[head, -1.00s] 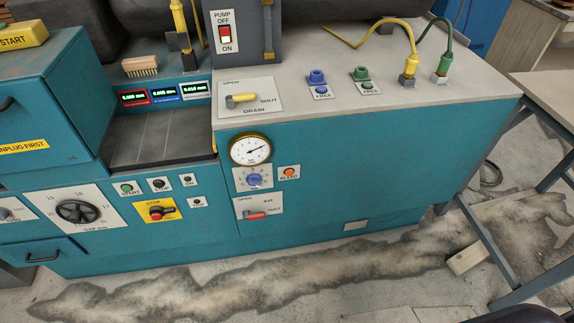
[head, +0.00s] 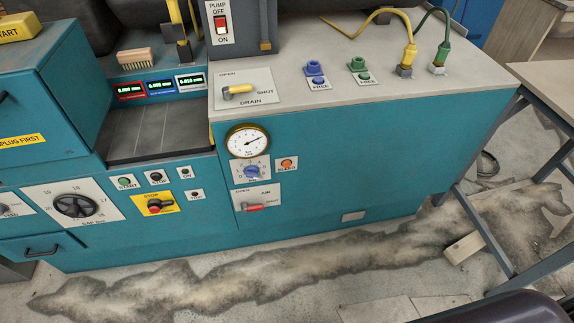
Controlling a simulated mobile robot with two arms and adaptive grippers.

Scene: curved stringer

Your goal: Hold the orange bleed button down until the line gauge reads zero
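The orange bleed button (head: 286,164) sits on a small white plate marked BLEED on the teal front panel. The round line gauge (head: 248,141) with a brass rim is just above and left of it. Its needle points to the upper right, away from the low end of the scale as far as I can tell; the numbers are too small to read. Nothing touches the button. Neither my left nor my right gripper shows in the head view.
Below the gauge are a blue knob (head: 251,171) and a red-handled air valve (head: 254,207). A grey table (head: 545,92) stands at right.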

